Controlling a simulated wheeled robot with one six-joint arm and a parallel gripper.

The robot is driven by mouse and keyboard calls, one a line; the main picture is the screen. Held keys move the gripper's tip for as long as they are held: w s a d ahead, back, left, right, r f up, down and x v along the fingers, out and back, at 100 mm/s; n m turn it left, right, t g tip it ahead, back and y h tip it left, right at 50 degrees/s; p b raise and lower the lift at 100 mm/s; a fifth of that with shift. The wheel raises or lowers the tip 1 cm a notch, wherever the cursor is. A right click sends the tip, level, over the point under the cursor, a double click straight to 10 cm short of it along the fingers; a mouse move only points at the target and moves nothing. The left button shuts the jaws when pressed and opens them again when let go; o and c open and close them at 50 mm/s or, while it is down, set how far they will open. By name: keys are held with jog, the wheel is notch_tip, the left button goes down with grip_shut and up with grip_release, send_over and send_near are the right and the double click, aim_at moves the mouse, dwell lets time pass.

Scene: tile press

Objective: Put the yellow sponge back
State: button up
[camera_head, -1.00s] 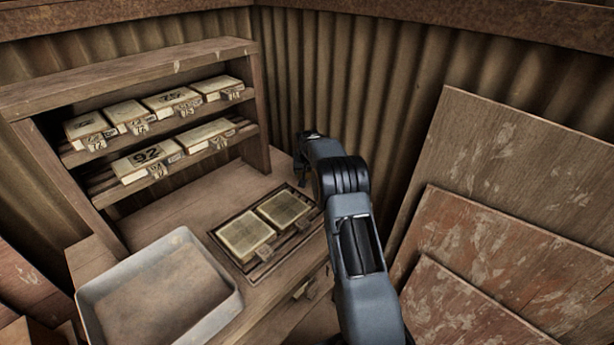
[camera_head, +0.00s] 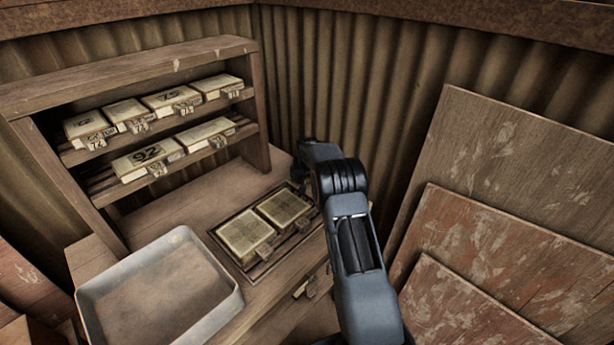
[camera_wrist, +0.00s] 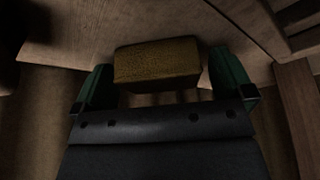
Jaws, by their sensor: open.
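The yellow sponge (camera_wrist: 157,62) is a dull yellow-brown block in the wrist view, at the upper middle. It appears to lie on a wooden surface. My gripper (camera_wrist: 160,80) has its two green fingers apart, one toward each side of the sponge. A narrow gap shows at the right finger; I cannot tell whether the left finger touches it. In the head view my arm covers that spot, and the sponge cannot be seen there.
A wooden shelf (camera_head: 205,55) with several numbered tiles stands at the left. Corrugated wall (camera_head: 330,60) is close behind my arm; boards (camera_head: 500,165) lean at the right.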

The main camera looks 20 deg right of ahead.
jog(key=shift+r, duration=0.3)
jog(key=s+a+r+n, duration=0.1)
jog(key=s+a+r, duration=0.2)
jog(key=s+r, duration=0.35)
jog(key=s+a+r, duration=0.2)
jog(key=s+r, duration=0.2)
jog(key=r, duration=0.5)
jog(key=s+a+n, duration=0.1)
jog(key=s+a, duration=0.2)
jog(key=s, duration=0.6)
jog(key=s+a+n+y, duration=0.1)
jog(key=s+a, duration=0.2)
jog(key=s, duration=0.7)
jog(key=s+a+n+g, duration=0.1)
jog(key=s+a, duration=0.2)
jog(key=s, duration=0.7)
jog(key=shift+s+a+y, duration=0.2)
jog(key=shift+a+y, duration=0.05)
jog(key=shift+y, duration=0.15)
